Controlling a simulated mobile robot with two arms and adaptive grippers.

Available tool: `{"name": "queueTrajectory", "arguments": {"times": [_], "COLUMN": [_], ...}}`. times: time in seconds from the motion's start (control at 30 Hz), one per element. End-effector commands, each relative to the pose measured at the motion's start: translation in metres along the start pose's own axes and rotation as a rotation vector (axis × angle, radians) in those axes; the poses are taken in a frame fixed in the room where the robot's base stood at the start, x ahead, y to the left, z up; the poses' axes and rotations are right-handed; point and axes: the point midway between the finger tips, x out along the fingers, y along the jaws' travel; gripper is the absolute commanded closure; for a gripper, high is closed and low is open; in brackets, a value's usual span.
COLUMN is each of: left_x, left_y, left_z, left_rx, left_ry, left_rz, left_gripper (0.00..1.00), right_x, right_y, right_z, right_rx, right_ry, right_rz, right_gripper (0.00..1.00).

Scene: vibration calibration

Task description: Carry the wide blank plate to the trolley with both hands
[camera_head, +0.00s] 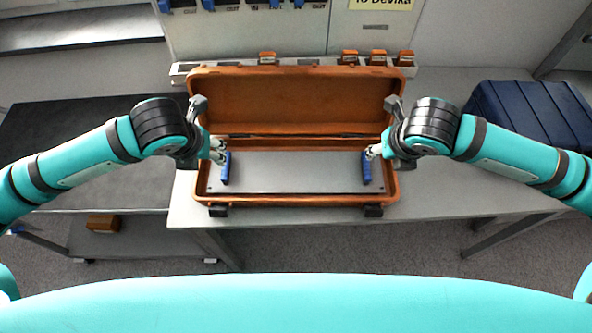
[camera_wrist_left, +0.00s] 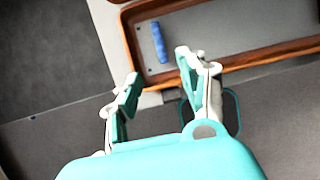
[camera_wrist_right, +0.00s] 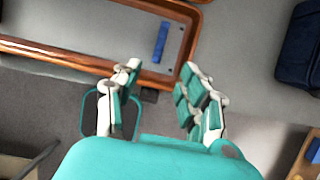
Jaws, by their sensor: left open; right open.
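The wide grey plate (camera_head: 296,172) lies flat inside an open orange case (camera_head: 296,201) on the bench. It has a blue handle at each end, the left one (camera_head: 226,168) and the right one (camera_head: 366,169). My left gripper (camera_head: 219,150) is open near the left handle, and my right gripper (camera_head: 372,152) is open near the right handle. In the left wrist view the left handle (camera_wrist_left: 159,42) lies beyond the open fingers, apart from them. In the right wrist view the right handle (camera_wrist_right: 161,43) is likewise beyond the open fingers. The dark-topped trolley (camera_head: 70,135) stands left of the bench.
The case lid (camera_head: 296,98) stands open behind the plate. A dark blue case (camera_head: 535,112) is on the bench at right. Several small orange-topped items (camera_head: 377,58) line the back rail. An orange box (camera_head: 103,222) sits on the trolley's lower shelf. The trolley top looks clear.

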Motion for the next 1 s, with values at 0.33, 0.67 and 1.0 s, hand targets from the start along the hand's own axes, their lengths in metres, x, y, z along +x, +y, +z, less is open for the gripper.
{"name": "queueTrajectory", "arguments": {"times": [0.33, 0.67, 1.0], "left_x": [0.001, 0.041, 0.109], "left_y": [0.001, 0.001, 0.001], "left_z": [0.001, 0.0, 0.0], "left_rx": [0.014, 0.011, 0.011], "left_ry": [0.001, 0.004, 0.003], "left_rz": [0.004, 0.003, 0.004], "left_gripper": [0.58, 0.58, 0.58], "right_x": [0.0, 0.041, 0.109], "right_y": [-0.002, -0.002, -0.002], "right_z": [0.001, 0.0, 0.0], "right_rx": [-0.014, -0.011, -0.011], "right_ry": [0.0, 0.004, 0.003], "right_rz": [-0.004, -0.005, -0.005], "right_gripper": [0.58, 0.58, 0.58]}}
